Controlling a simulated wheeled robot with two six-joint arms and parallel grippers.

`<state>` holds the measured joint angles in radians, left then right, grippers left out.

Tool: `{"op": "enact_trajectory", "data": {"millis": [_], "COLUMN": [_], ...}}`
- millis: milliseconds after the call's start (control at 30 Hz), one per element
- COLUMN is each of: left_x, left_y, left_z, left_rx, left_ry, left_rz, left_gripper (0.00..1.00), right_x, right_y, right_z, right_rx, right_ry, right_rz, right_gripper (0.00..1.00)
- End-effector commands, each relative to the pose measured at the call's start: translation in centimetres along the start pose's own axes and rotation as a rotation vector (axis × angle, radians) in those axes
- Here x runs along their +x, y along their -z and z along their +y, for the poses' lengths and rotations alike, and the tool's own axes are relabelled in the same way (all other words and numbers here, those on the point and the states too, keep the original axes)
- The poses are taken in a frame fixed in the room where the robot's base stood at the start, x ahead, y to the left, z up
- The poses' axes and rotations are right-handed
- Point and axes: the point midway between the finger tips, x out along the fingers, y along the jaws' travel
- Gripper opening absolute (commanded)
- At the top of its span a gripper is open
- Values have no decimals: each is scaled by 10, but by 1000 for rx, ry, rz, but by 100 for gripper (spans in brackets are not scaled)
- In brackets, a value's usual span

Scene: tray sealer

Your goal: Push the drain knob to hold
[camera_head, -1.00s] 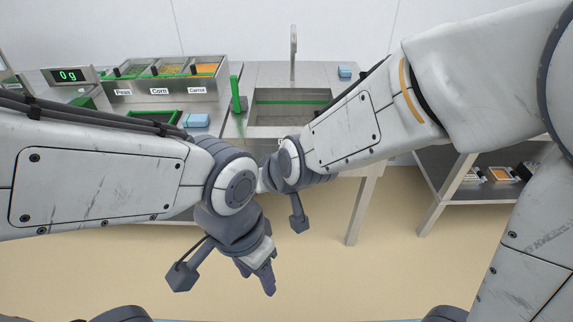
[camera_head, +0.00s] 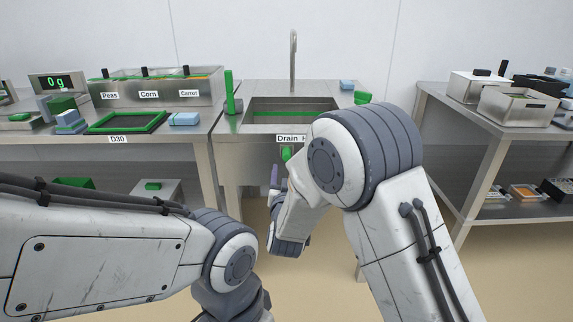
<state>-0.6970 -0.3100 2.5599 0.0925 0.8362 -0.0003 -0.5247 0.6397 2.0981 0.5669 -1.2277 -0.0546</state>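The drain knob (camera_head: 287,153) is a small green piece on the front of the sink unit, under a label (camera_head: 291,138) that reads "Drain H" before my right arm covers the rest. My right forearm hides the area to the right of the knob. My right gripper (camera_head: 274,176) shows only as a narrow purple-grey finger pointing up, just below and left of the knob. I see a gap between them in the picture, and its opening is hidden. My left arm ends at the bottom edge, and its gripper is out of frame.
The steel sink basin (camera_head: 292,112) with its tall faucet (camera_head: 293,60) is above the knob. A counter with ingredient bins (camera_head: 157,92) and a green frame (camera_head: 127,122) stands left. A steel table (camera_head: 440,102) with containers stands right. Floor is open between the tables.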

Motion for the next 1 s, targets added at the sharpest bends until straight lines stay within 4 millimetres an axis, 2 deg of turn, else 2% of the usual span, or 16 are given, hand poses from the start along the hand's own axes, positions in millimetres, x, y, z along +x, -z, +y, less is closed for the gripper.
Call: {"op": "enact_trajectory", "data": {"millis": [200, 400, 600, 867, 933, 1000], "left_x": [11, 18, 20, 20, 20, 20], "left_y": [0, -1, -1, -1, -1, -1], "left_z": [-1, -1, -1, -1, -1, -1], "left_rx": [0, 0, 0, 0, 0, 0], "left_ry": [0, 0, 0, 0, 0, 0], "left_rz": [0, 0, 0, 0, 0, 0], "left_gripper": [50, 50, 50, 50, 50, 50], "right_x": [43, 74, 87, 88, 88, 88], "right_y": [-2, -1, 0, 0, 0, 0], "right_z": [1, 0, 0, 0, 0, 0], "right_rx": [1, 0, -1, -1, -1, -1], "right_ry": [-1, 0, 1, 2, 2, 2], "right_rz": [1, 0, -3, -3, -3, -3], "right_gripper": [62, 62, 62, 62, 43, 16]}}
